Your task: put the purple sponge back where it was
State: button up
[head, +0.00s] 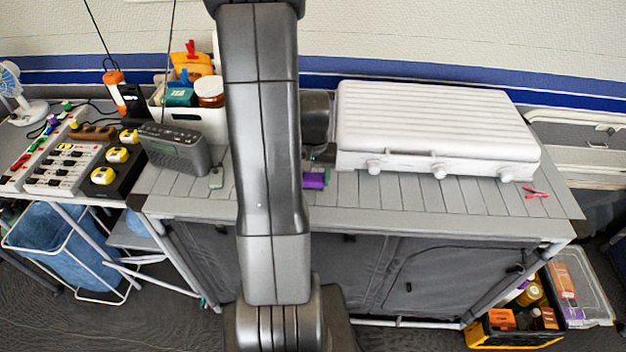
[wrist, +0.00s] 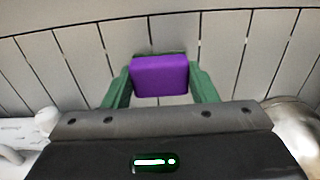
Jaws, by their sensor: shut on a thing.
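The purple sponge (wrist: 160,77) is a small block between the two green fingers of my gripper (wrist: 160,88) in the wrist view. My gripper is shut on it, with one finger on each side. In the head view the sponge (head: 314,180) shows just right of my arm, over the slatted grey table (head: 390,200), near the left end of the white stove. My arm hides most of the gripper there. I cannot tell whether the sponge touches the slats.
A closed white stove (head: 435,125) stands right of the sponge. A grey radio (head: 175,150) and a white bin (head: 195,115) of items stand left of my arm. A red clothespin (head: 536,193) lies at the table's right. The front slats between are clear.

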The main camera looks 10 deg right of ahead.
aim_at(313, 177)
jog(key=shift+f, duration=0.8)
jog(key=shift+f, duration=0.2)
jog(key=o, duration=0.9)
jog(key=shift+r, duration=0.1)
notch_tip(313, 177, up, 12)
jog(key=shift+r, duration=0.15)
